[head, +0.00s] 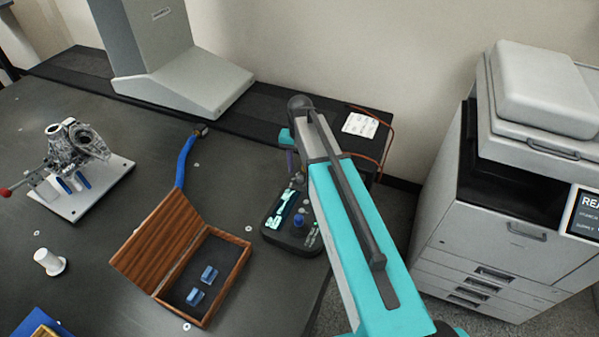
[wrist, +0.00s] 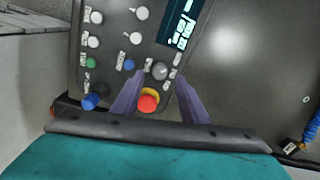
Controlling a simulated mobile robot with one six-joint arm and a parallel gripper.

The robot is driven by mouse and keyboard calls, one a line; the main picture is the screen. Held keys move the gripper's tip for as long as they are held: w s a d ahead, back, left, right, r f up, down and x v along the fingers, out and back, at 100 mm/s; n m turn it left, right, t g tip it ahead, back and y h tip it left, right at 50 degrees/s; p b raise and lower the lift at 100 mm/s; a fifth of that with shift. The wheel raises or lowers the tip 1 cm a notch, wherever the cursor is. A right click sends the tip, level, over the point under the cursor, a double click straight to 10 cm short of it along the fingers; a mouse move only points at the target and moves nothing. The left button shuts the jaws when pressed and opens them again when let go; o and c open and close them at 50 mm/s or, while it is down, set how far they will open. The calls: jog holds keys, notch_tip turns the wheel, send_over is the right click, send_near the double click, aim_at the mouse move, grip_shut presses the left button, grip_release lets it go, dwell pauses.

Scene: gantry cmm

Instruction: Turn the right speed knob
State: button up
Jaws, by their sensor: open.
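The control box (head: 274,237) sits at the table's right edge in the head view, partly hidden by my arm. In the wrist view its panel (wrist: 112,57) carries a round grey knob (wrist: 160,71), a red button with a yellow ring (wrist: 148,101) and several small round white, green and blue controls. I cannot read which one is labelled as the right speed knob. My gripper (wrist: 160,76) is open, its purple fingertips on either side of the grey knob in the wrist view. Contact is not clear. In the head view one purple finger (head: 290,163) shows above the box.
A blue joystick (wrist: 92,102) stands on the panel near the fingers, and a screen (wrist: 180,25) lies beyond. An open wooden case (head: 236,262) is left of the box. A printer (head: 500,200) stands at right. Bare table (wrist: 240,70) lies right of the box in the wrist view.

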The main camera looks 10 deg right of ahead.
aim_at(300, 177)
jog(key=shift+f+p, duration=0.3)
jog(key=shift+f, duration=1.35)
jog(key=shift+a, duration=0.1)
grip_shut()
